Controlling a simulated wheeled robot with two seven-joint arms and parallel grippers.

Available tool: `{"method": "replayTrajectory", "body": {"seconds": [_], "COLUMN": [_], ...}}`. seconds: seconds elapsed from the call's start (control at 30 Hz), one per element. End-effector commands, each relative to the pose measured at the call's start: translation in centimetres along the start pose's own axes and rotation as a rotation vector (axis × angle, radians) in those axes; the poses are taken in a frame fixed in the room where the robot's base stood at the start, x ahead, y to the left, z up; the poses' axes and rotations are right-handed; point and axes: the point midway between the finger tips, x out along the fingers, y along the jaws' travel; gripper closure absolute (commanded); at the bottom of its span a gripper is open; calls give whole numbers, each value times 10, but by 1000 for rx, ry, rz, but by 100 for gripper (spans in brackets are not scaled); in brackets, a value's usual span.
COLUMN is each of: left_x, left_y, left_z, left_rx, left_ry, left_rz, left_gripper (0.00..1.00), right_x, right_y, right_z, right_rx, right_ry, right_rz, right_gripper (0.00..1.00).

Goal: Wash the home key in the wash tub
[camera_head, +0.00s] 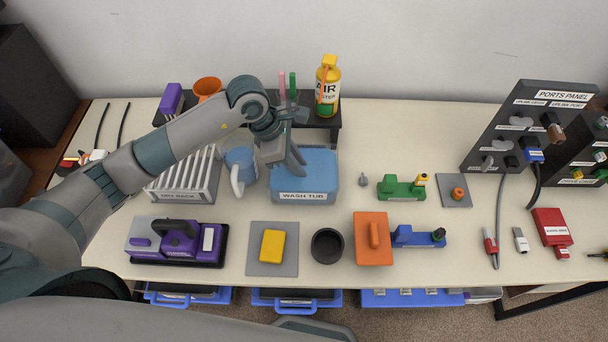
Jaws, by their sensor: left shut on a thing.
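The wash tub (322,167) is a blue, labelled basin near the middle of the table. My left gripper (299,166) reaches down over the left part of the tub. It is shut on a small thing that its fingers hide. I cannot make out the home key in this view, nor whether the fingertips touch the water or the tub floor. My right gripper is not in view.
A blue mug (241,164) stands close left of the tub, beside a grey rack (184,186). A black round cup (327,246) and yellow block (272,246) are in front. A small grey piece (363,179) lies right of the tub.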

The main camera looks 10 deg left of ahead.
Motion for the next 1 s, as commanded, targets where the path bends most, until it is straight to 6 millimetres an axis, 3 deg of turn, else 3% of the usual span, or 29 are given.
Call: {"method": "replayTrajectory", "body": {"seconds": [1.0], "left_x": [-64], "left_y": [0], "left_z": [27], "left_rx": [0], "left_ry": [0], "left_rz": [0], "left_gripper": [100], "right_x": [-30], "right_y": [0], "right_z": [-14], "right_rx": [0], "right_ry": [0], "right_rz": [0], "right_gripper": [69]}}
